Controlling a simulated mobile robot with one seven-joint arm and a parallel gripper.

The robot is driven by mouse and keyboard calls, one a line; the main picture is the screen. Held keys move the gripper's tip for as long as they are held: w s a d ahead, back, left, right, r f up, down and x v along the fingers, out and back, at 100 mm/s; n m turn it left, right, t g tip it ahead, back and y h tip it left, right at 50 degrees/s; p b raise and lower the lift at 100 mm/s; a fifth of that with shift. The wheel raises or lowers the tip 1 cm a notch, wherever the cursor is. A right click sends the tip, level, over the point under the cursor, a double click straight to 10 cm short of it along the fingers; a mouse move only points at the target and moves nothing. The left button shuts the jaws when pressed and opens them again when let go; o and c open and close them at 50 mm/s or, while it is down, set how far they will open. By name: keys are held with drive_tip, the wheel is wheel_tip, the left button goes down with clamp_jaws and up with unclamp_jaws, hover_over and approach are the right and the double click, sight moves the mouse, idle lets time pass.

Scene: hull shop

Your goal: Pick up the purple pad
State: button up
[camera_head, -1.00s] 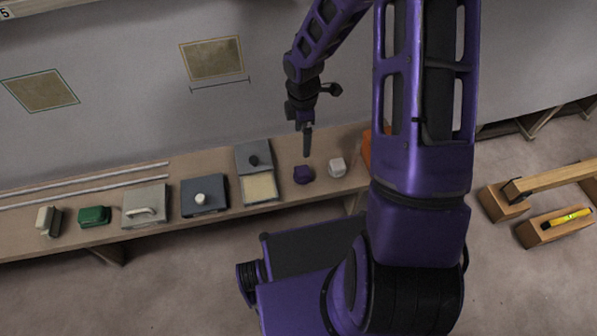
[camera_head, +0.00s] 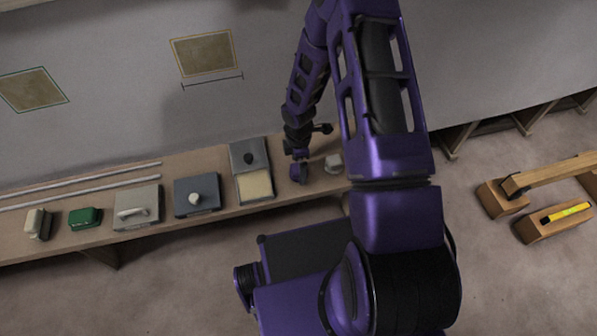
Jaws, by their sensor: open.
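The purple pad (camera_head: 298,173) is a small rounded block on the long bench, between the box with the cream panel and the white block. My gripper (camera_head: 298,158) is directly over it, pointing down, with its fingertips at or just above the pad. The fingers are open. They overlap the pad in this view, so I cannot tell whether they touch it or straddle it.
The bench (camera_head: 165,223) also bears a white block (camera_head: 333,163) close right of the pad, a cream-panelled box (camera_head: 256,186), a dark box with a white knob (camera_head: 196,205), a grey handled block (camera_head: 133,223), a green block (camera_head: 85,217) and a cream-and-dark block (camera_head: 37,223).

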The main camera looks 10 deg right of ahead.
sight(298, 167)
drive_tip(key=shift+f, duration=0.9)
drive_tip(key=c, duration=1.4)
wheel_tip(298, 167, up, 10)
drive_tip(key=shift+r+p, duration=0.1)
drive_tip(key=shift+p, duration=0.6)
